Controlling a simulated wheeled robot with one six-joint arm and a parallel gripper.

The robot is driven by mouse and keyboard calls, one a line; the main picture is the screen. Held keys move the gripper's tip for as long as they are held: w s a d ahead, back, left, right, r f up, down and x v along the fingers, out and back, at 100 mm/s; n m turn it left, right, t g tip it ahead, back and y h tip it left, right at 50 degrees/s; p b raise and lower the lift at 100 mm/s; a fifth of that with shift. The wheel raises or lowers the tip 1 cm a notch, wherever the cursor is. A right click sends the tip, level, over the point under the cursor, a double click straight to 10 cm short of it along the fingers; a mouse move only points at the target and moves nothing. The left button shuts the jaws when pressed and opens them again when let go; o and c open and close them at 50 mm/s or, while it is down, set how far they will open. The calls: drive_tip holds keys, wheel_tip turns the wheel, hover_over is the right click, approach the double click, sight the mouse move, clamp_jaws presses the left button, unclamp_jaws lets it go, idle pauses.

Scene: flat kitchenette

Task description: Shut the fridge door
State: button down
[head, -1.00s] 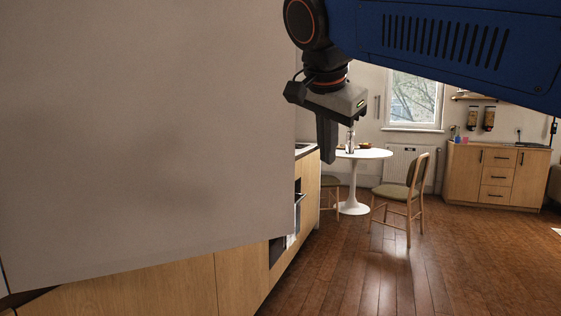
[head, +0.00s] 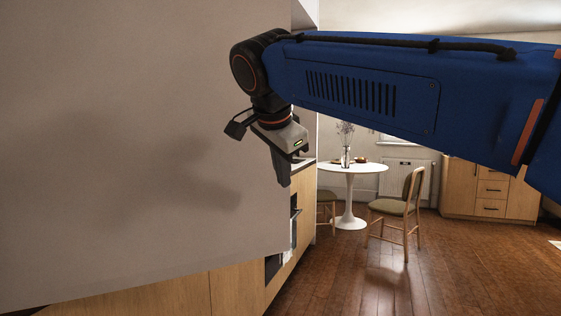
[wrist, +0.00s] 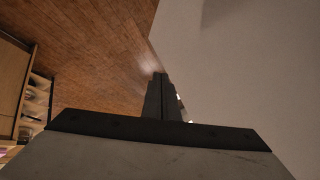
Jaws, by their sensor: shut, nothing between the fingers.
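The fridge door (head: 120,120) is a large plain grey panel filling the left of the head view. It stands swung out in front of the wooden cabinets, whose fronts show below its lower edge. In the wrist view, the door (wrist: 260,70) fills the right side. My gripper (head: 284,182) is shut and empty, with its fingers pointing down near the door's right edge. In the wrist view, the closed fingers (wrist: 160,78) lie beside the door's edge. I cannot tell whether they touch it. The inside of the fridge is hidden.
Wooden cabinets (head: 180,295) run behind the door. A white round table (head: 350,170) and a chair (head: 400,208) stand farther back. A wooden sideboard (head: 460,185) is at the back right. The wooden floor (head: 400,275) at the lower right is clear.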

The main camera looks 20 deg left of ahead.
sight(278, 191)
drive_tip(key=shift+w+a+f, duration=0.25)
drive_tip(key=shift+w+a, duration=0.2)
drive_tip(key=shift+w, duration=0.25)
drive_tip(key=shift+w+a+f, duration=0.3)
drive_tip(key=shift+w+a, duration=0.2)
drive_tip(key=shift+w, duration=0.15)
drive_tip(key=shift+w+a+f, duration=0.25)
drive_tip(key=shift+w+a, duration=0.2)
drive_tip(key=shift+w, duration=0.25)
